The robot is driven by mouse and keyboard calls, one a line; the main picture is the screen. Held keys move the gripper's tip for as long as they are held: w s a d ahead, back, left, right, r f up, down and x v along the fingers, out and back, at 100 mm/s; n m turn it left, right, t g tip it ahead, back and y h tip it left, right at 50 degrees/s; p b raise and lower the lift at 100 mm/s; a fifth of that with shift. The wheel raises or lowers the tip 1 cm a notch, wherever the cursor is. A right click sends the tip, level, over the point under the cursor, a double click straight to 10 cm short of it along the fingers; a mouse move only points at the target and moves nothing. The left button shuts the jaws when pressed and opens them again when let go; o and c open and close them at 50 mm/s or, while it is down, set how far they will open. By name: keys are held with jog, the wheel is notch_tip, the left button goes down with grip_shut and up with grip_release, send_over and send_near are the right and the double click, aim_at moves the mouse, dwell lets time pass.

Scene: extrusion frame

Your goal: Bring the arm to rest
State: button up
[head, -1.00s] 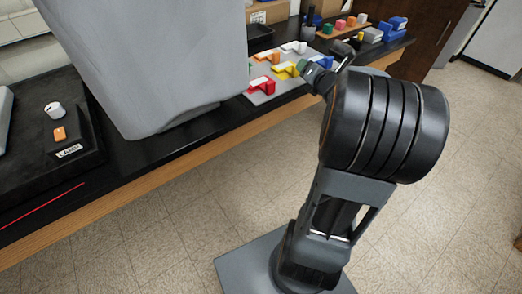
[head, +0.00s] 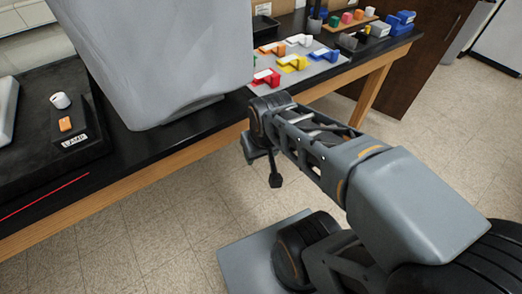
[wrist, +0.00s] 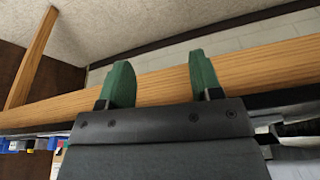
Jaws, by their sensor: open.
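My gripper (wrist: 162,78) shows in the wrist view with its two green fingers spread apart and nothing between them. In the head view my arm reaches from the lower right toward the front edge of the black-topped bench (head: 165,150). The end of my arm hangs beside that edge, over the floor. The green fingers cannot be made out there. In the wrist view the bench's wooden edge (wrist: 262,63) runs behind the fingers, and I cannot tell how far off it is.
A large grey body (head: 160,60) stands on the bench. A grey board (head: 310,72) holds several coloured blocks, with a red block (head: 265,78) nearest my arm. The tiled floor (head: 150,235) is clear in front of the bench.

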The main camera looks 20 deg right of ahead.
notch_tip(320, 180, up, 12)
jog(key=p, duration=1)
jog(key=shift+s+a+t+p, duration=0.15)
jog(key=shift+t+p, duration=0.15)
jog(key=shift+p, duration=0.1)
jog(key=shift+c, duration=0.2)
